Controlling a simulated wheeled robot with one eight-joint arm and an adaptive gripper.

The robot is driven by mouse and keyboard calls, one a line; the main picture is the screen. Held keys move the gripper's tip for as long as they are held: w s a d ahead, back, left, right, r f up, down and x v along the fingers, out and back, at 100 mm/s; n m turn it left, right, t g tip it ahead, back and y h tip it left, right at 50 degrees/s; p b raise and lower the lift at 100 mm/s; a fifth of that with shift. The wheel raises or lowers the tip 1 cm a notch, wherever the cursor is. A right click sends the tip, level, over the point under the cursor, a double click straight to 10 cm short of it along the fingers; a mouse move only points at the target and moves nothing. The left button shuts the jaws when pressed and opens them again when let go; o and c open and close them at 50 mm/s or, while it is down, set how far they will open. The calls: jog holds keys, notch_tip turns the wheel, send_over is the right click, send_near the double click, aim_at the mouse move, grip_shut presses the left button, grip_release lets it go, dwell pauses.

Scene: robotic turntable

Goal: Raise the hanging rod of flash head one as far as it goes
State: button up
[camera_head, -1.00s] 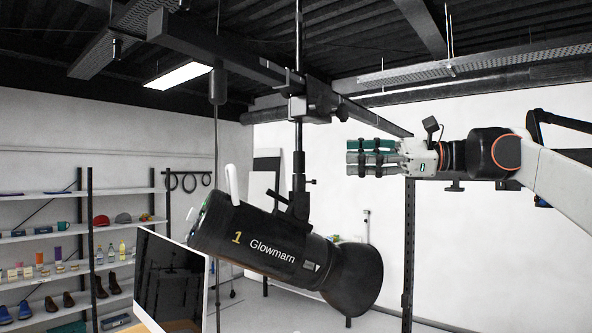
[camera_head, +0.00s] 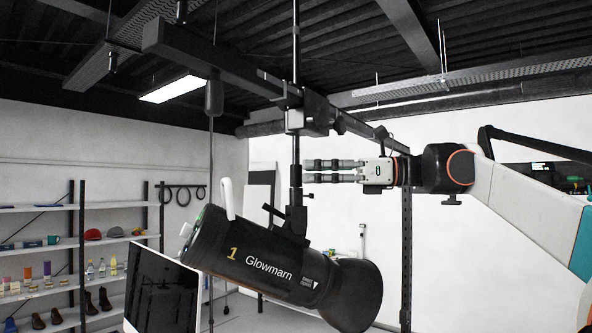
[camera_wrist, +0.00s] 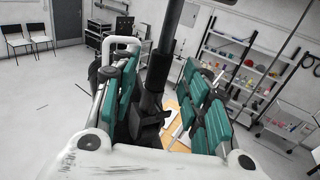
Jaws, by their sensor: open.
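Flash head one (camera_head: 270,262) is a black cylinder marked "1 Glowmarn", hanging tilted with its flared end at lower right. Its hanging rod (camera_head: 297,160) runs upright from the head through a clamp (camera_head: 312,112) on the ceiling rail. My gripper (camera_head: 305,171) comes from the right in the head view, fingers level with the rod, below the clamp. In the wrist view the rod (camera_wrist: 158,75) stands between the open green-padded fingers (camera_wrist: 160,105). I cannot tell whether either finger touches it.
The ceiling rail (camera_head: 225,65) crosses above my gripper. A monitor (camera_head: 160,290) stands below left of the flash head. Shelves (camera_head: 40,205) with shoes, caps and bottles line the left wall. Open room shows between my arm and the white back wall.

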aim_at(296, 187)
jog(key=shift+w+a+p, duration=0.15)
jog(key=shift+a, duration=1.05)
jog(key=shift+w+a+p, duration=0.15)
jog(key=shift+a, duration=1)
grip_shut()
